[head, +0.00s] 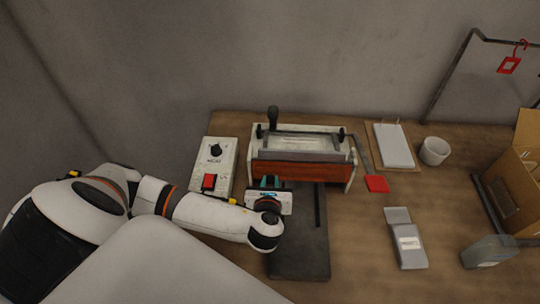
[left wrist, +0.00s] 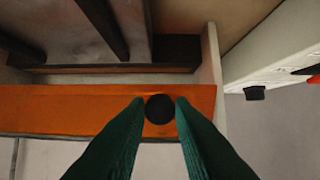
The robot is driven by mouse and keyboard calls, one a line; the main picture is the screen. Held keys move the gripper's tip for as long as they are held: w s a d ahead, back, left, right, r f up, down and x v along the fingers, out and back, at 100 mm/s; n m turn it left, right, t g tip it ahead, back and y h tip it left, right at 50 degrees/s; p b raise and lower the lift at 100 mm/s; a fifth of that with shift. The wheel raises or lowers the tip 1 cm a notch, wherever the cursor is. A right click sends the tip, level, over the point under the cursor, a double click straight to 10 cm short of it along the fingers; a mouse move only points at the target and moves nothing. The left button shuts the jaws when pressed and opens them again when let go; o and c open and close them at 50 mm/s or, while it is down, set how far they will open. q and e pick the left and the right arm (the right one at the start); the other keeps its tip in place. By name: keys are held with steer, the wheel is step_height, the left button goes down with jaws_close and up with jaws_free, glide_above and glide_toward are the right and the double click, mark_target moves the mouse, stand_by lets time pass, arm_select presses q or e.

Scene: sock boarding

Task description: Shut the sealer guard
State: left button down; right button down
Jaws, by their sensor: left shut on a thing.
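The sealer (head: 300,142) is a white-framed machine at the back middle of the table, with a black lever on top. Its guard (head: 312,173) is an orange-red panel along the front. In the left wrist view the guard (left wrist: 60,108) runs across the left and middle, with a round black knob (left wrist: 160,108) near its end. My left gripper (left wrist: 160,103) is shut on this knob, one green fingertip on each side. In the head view the left gripper (head: 269,183) is at the guard's lower left front, partly hidden by its own wrist. My right gripper is not in view.
A control box (head: 213,165) with a red switch stands left of the sealer. A dark plate (head: 305,250) lies in front. To the right are a red square (head: 377,184), a white pad (head: 394,145), a cup (head: 434,151), a grey packet (head: 408,243) and a cardboard box (head: 520,175).

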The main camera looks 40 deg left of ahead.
arm_select(q)
steer(key=shift+w+a+f+t+y+b, duration=0.15)
steer(key=shift+f+t+y+b, duration=0.45)
steer(key=shift+f+t, duration=0.3)
steer(key=shift+w+a+f+t+y+b, duration=0.1)
steer(key=shift+w+f+t+y+b, duration=0.15)
steer(key=shift+t+y+b, duration=0.25)
steer(key=shift+r, duration=0.1)
steer(key=c, duration=1.3)
jaws_free()
steer(key=shift+t, duration=0.3)
steer(key=shift+s+d, duration=0.25)
steer(key=shift+s, duration=0.15)
steer(key=b+v, duration=0.2)
steer(key=v, duration=0.9)
steer(key=shift+r, duration=0.15)
